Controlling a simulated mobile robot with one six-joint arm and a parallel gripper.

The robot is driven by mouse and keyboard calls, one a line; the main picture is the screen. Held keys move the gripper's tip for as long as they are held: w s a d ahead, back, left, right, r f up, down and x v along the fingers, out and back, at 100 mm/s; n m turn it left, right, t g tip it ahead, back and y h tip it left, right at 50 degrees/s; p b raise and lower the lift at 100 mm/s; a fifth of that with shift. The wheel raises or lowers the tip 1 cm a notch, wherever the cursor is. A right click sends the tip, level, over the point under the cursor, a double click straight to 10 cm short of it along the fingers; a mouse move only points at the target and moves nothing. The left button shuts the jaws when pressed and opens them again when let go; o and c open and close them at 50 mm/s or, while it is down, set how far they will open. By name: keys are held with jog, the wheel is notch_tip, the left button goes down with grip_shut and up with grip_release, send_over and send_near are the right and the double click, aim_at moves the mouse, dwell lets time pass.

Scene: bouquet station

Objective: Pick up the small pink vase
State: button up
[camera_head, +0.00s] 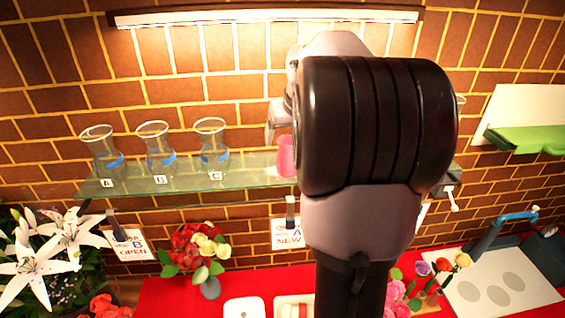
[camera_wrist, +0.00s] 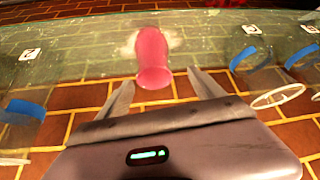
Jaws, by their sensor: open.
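The small pink vase (camera_head: 286,157) stands on the glass shelf (camera_head: 250,178), right of the clear vases and partly hidden by my arm. In the wrist view the pink vase (camera_wrist: 152,55) lies in line with the gap between my gripper's (camera_wrist: 162,82) two fingers. The fingers are spread apart, with a visible gap on each side of the vase. The near end of the vase is about level with the fingertips; I cannot tell how deep it sits between them. In the head view my gripper is mostly hidden behind my arm.
Clear vases with blue bands, labelled A (camera_head: 106,152), B (camera_head: 158,148) and C (camera_head: 212,146), stand left on the shelf. A brick wall (camera_head: 200,100) is behind.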

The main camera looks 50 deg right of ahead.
jog(key=shift+x, duration=0.95)
jog(key=x, duration=0.2)
jog(key=d+p+x, duration=0.1)
jog(key=x, duration=0.2)
jog(key=shift+s+a+r, duration=0.1)
jog(key=shift+s, duration=0.2)
jog(key=c, duration=0.4)
grip_shut()
